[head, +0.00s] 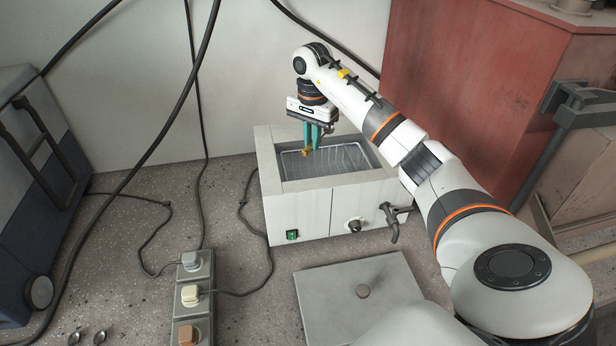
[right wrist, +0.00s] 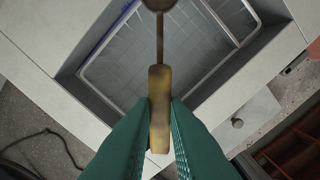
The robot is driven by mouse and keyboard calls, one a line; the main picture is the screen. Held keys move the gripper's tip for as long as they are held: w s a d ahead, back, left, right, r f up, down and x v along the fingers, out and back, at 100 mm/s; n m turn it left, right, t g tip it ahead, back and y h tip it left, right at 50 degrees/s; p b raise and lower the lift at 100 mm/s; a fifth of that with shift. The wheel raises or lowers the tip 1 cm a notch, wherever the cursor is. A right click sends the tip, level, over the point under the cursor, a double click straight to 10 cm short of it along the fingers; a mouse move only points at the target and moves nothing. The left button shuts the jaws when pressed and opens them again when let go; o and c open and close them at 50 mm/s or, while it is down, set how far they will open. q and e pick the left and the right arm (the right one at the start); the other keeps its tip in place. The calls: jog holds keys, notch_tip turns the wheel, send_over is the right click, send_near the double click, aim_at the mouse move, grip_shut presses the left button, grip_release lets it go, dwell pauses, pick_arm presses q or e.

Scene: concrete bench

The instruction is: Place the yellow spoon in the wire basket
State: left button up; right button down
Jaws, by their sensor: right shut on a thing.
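The yellow spoon (right wrist: 159,105) is held between the teal fingers of my right gripper (right wrist: 160,130). In the right wrist view its yellow handle is gripped and its thin dark neck and bowl point to the top of the picture. In the head view my right gripper (head: 312,143) is over the left part of the wire basket (head: 350,158), with a small yellowish piece of the spoon (head: 306,152) at the fingertips. The wire basket, also in the right wrist view (right wrist: 92,88), sits inside a white box-shaped bath and looks empty. The spoon's exact height above it is hard to tell.
The white bath (head: 297,215) has a tap (head: 393,228) at its front right. A flat lid with a knob (head: 340,312) lies in front. A socket strip (head: 192,297) with cables stands left. A red cabinet (head: 470,90) is behind my right arm.

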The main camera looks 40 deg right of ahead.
jog(key=f+b, duration=0.1)
jog(key=w+f+b, duration=0.1)
jog(key=f, duration=0.1)
jog(key=shift+f, duration=0.2)
jog(key=shift+f+b, duration=0.25)
jog(key=shift+b, duration=0.15)
send_over(309, 177)
jog(key=s+a, duration=0.3)
jog(key=f, duration=0.6)
jog(key=shift+d+f+p, duration=0.15)
jog(key=shift+d+p, duration=0.05)
jog(key=shift+p, duration=0.2)
notch_tip(309, 177, down, 3)
jog(key=shift+f, duration=0.1)
pick_arm(q)
notch_tip(309, 177, down, 2)
jog(key=shift+w+a+f, duration=0.15)
jog(key=shift+f, duration=0.1)
pick_arm(e)
jog(key=shift+f, duration=0.1)
pick_arm(q)
jog(key=shift+f, duration=0.1)
pick_arm(e)
jog(key=shift+f, duration=0.1)
jog(key=c, duration=1.4)
grip_release()
jog(key=shift+c, duration=0.2)
